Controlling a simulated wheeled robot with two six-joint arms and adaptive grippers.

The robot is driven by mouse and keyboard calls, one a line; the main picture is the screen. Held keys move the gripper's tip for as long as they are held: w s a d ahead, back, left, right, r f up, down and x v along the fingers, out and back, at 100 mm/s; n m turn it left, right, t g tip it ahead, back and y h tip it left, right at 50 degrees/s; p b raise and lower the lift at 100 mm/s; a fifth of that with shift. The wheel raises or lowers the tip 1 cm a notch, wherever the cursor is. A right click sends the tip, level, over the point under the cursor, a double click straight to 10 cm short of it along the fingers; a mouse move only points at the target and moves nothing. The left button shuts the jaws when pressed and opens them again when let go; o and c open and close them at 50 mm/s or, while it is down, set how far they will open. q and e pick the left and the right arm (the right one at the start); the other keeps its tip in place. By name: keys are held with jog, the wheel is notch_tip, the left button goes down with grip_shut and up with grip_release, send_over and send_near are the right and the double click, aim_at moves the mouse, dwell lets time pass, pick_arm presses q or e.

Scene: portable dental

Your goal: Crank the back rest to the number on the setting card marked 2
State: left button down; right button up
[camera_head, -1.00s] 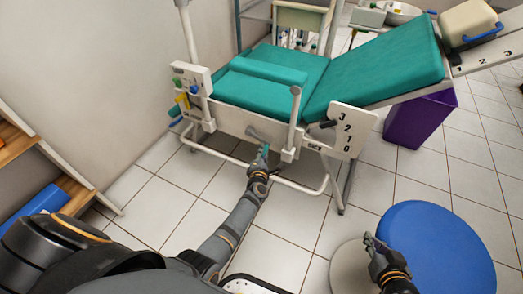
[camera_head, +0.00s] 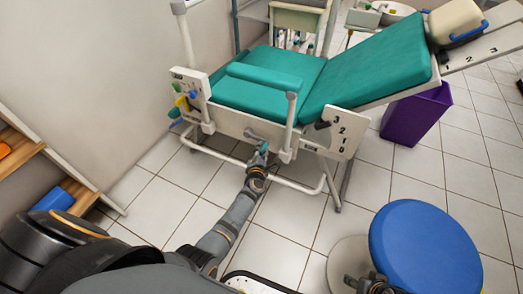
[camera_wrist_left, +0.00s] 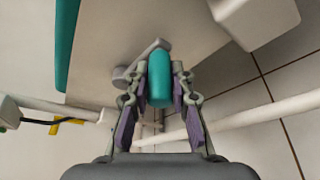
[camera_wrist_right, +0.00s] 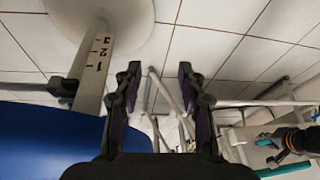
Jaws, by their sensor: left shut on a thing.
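The teal chair has its back rest (camera_head: 375,62) raised at a slant on the right. On the chair's near side is a grey crank arm (camera_head: 262,135) with a teal handle (camera_wrist_left: 159,80). My left gripper (camera_head: 259,156) is shut on that handle; the left wrist view shows its fingers (camera_wrist_left: 160,95) on both sides. A white scale plate (camera_head: 352,141) reads 3, 2, 1, 0 downward. A dark pointer (camera_head: 322,125) sits near its upper left, by 3 and 2; its exact reading is unclear. My right gripper (camera_wrist_right: 160,75) is open and empty. I cannot make out a setting card marked 2.
A blue stool (camera_head: 425,248) stands at the lower right, close to my right gripper. Its column scale (camera_wrist_right: 97,65) shows 1, 2, 3. A head rest scale (camera_head: 485,48) also has 1, 2, 3. A purple bin (camera_head: 415,115) stands behind. A wooden shelf (camera_head: 15,165) is at left.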

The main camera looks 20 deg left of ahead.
pick_arm(q)
jog(key=shift+r, duration=0.3)
jog(key=c, duration=1.2)
grip_release()
jog(key=shift+o, duration=0.2)
jog(key=v, duration=0.6)
jog(key=shift+s+d, duration=0.1)
jog(key=shift+s, duration=0.25)
jog(key=shift+s+d+r, duration=0.1)
jog(key=shift+s+r, duration=0.05)
jog(key=shift+s, duration=0.2)
